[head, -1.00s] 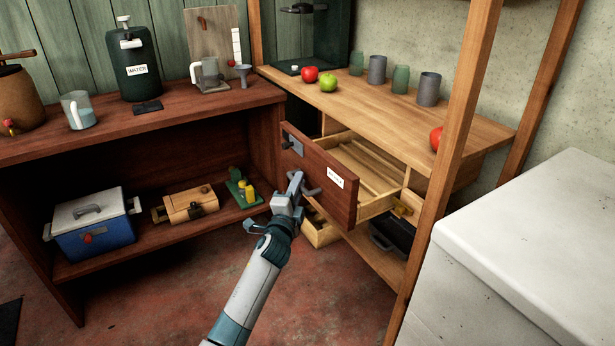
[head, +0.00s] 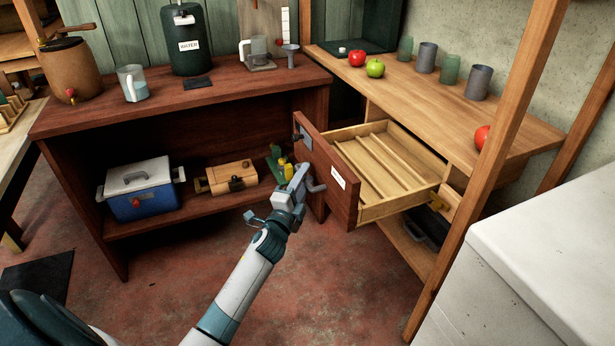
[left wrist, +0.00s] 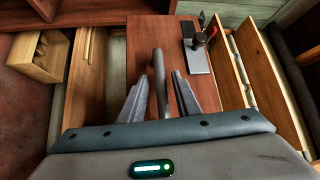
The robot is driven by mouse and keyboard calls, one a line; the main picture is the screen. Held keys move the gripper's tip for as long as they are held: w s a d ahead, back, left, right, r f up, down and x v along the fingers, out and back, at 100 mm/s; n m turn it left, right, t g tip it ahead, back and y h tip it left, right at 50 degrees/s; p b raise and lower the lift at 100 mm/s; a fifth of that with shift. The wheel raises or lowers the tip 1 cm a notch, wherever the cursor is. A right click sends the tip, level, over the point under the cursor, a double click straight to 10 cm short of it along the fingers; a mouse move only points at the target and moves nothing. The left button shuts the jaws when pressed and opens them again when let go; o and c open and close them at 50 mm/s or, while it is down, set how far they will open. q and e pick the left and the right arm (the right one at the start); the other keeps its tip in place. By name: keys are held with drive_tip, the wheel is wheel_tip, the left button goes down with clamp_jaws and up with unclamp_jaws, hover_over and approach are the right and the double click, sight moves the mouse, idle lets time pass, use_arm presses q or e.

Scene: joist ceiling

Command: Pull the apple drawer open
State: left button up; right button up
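A wooden drawer with a reddish-brown front (head: 317,163) stands well out of the pale wood counter; its white label is too small to read. Its inside (head: 380,165) shows slats and looks empty. A grey bar handle (head: 316,187) is on the front. My left gripper (head: 300,174) is at this handle. In the left wrist view the handle (left wrist: 161,75) lies between its two fingers (left wrist: 160,92), with the drawer front (left wrist: 140,38) behind; contact is hard to see, but gripper and drawer have moved together. My right gripper is not in view.
A red apple (head: 357,58), a green apple (head: 375,68) and several cups stand on the counter (head: 415,95). A wooden post (head: 500,150) and white chest (head: 550,250) stand at right. A dark wood shelf unit (head: 200,95) is at left. Red floor is open in front.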

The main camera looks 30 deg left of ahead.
use_arm(q)
drive_tip(key=shift+s, duration=0.1)
idle(0.3)
drive_tip(key=s+d+f, duration=0.2)
drive_tip(key=s, duration=1.5)
drive_tip(key=shift+d+f, duration=0.15)
drive_tip(key=shift+w, duration=0.1)
